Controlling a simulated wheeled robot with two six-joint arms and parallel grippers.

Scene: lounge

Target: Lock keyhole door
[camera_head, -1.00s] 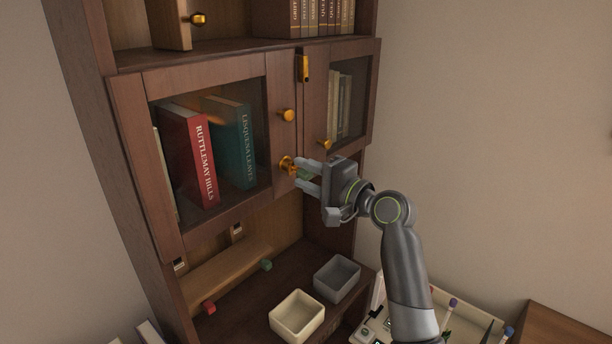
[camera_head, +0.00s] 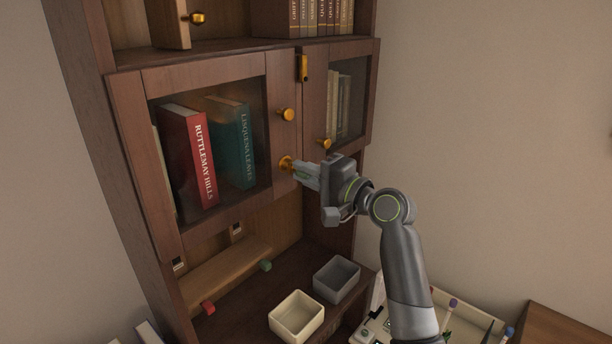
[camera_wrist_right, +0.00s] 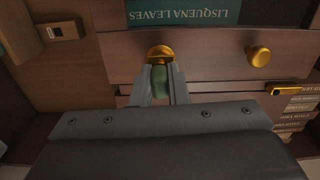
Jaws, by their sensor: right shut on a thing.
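The dark brown cabinet has a left glass door (camera_head: 284,145) and a right glass door (camera_head: 315,105), both looking closed. A gold keyhole fitting (camera_head: 286,163) sits low on the left door's right-hand frame; it also shows in the right wrist view (camera_wrist_right: 160,52). My right gripper (camera_head: 299,169) is at this fitting, its fingers pointing at it. In the right wrist view the fingers are shut on a green key (camera_wrist_right: 160,82), whose grip lies between them in line with the fitting. How deep the key sits is hidden. My left gripper is out of view.
A gold knob (camera_head: 287,115) is just above the keyhole, and another knob (camera_head: 324,143) is on the right door. A gold latch (camera_head: 303,68) is at the top between the doors. A cream box (camera_head: 297,318) and grey box (camera_head: 336,279) stand on the shelf below.

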